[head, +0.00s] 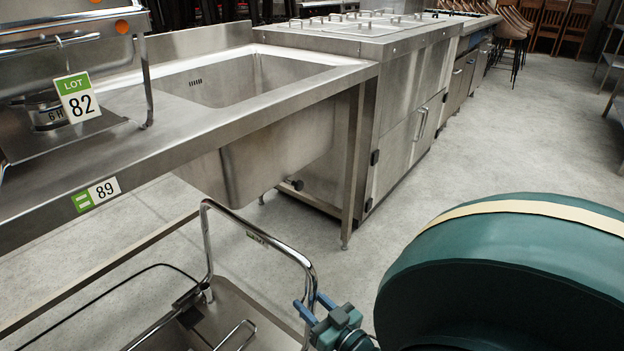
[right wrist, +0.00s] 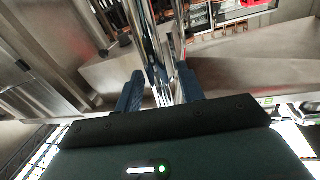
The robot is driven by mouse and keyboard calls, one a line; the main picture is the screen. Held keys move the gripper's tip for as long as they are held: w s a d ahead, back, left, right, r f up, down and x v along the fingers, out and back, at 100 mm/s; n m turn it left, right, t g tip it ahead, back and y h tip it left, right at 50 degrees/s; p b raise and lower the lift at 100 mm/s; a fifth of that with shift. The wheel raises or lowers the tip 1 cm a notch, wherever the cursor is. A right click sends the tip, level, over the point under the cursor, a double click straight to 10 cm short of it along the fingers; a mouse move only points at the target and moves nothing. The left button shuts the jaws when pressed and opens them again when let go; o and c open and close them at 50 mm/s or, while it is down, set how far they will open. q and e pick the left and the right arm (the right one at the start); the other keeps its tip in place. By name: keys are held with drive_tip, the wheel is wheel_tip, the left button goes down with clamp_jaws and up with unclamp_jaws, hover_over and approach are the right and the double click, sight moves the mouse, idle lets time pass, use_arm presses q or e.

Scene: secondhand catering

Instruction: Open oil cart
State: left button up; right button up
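The oil cart stands low at the bottom left of the head view, with a metal tray base (head: 225,312) and an upright chrome tubular handle (head: 262,237). A small wire handle (head: 236,334) shows on its base. My right gripper (head: 315,305) is at the right leg of the chrome handle, its blue fingers apart, one on either side of the tube. In the right wrist view, chrome tubes (right wrist: 158,60) run between the open fingers (right wrist: 161,90); I cannot tell whether they touch. The cart's front is cut off by the frame. My left gripper is not in view.
A steel sink table (head: 185,128) with tags 82 and 89 stands over the cart's left side. Its leg (head: 353,165) and steel cabinets (head: 405,140) are behind. The grey floor (head: 480,150) to the right is clear. Chairs (head: 517,35) stand far back.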

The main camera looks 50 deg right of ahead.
use_arm(q)
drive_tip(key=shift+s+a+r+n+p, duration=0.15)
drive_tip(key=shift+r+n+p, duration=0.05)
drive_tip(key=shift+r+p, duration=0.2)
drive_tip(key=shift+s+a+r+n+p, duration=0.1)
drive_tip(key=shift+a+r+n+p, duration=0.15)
drive_tip(key=shift+p, duration=0.25)
use_arm(e)
drive_tip(key=s+a, duration=0.1)
drive_tip(key=s, duration=1.2)
drive_tip(key=shift+a, duration=0.3)
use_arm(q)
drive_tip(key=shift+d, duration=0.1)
